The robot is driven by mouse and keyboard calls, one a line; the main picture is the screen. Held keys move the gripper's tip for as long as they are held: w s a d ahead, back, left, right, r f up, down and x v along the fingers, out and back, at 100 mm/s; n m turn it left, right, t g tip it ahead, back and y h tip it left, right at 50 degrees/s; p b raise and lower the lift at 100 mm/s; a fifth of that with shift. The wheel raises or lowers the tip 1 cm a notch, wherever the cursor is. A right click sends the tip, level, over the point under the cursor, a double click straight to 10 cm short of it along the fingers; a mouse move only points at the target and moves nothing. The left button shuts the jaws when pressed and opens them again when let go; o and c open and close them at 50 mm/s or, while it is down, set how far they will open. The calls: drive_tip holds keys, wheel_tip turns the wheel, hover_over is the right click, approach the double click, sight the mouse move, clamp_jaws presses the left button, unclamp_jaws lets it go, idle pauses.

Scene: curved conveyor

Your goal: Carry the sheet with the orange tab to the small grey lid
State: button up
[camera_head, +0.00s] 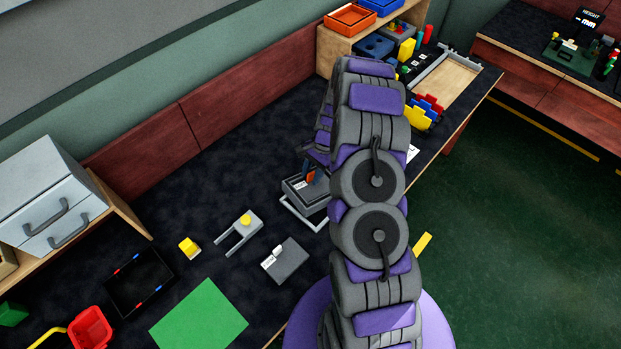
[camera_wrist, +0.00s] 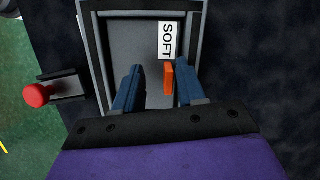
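The sheet (camera_wrist: 128,40) appears as a grey flat surface in a dark-rimmed tray (camera_wrist: 92,45) in the wrist view, with a white label reading SOFT. Its upright orange tab (camera_wrist: 168,82) stands near the label. My gripper (camera_wrist: 158,82) is open, its two blue fingers on either side of the tab. The right finger is close beside the tab; a wider gap is on the left. In the head view the orange tab (camera_head: 310,177) shows by my arm, which hides part of the tray. A small grey flat piece (camera_head: 289,262) with a white mark, possibly the lid, lies on the dark table.
A red knob (camera_wrist: 37,95) stands left of the tray in the wrist view.

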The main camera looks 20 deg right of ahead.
drive_tip(key=p+v, duration=0.1)
drive_tip(key=v, duration=0.8)
wheel_tip(320, 180, up, 9)
drive_tip(key=n, duration=0.3)
hover_over(309, 187)
drive_tip(key=s+a+r+n+h, duration=0.1)
drive_tip(key=s+a+r+n, duration=0.2)
drive_tip(key=s+a+r, duration=0.5)
drive_tip(key=s+r+n+h, duration=0.1)
drive_tip(key=s+r+n, duration=0.2)
drive_tip(key=s, duration=0.9)
drive_tip(key=s+a+r+n+h, duration=0.1)
drive_tip(key=s+r+n, duration=0.3)
drive_tip(key=s, duration=0.9)
drive_tip(key=shift+a+r+n+h, duration=0.25)
drive_tip(key=shift+r+n+h, duration=0.05)
drive_tip(key=shift+r+h, duration=0.35)
drive_tip(key=shift+d, duration=0.1)
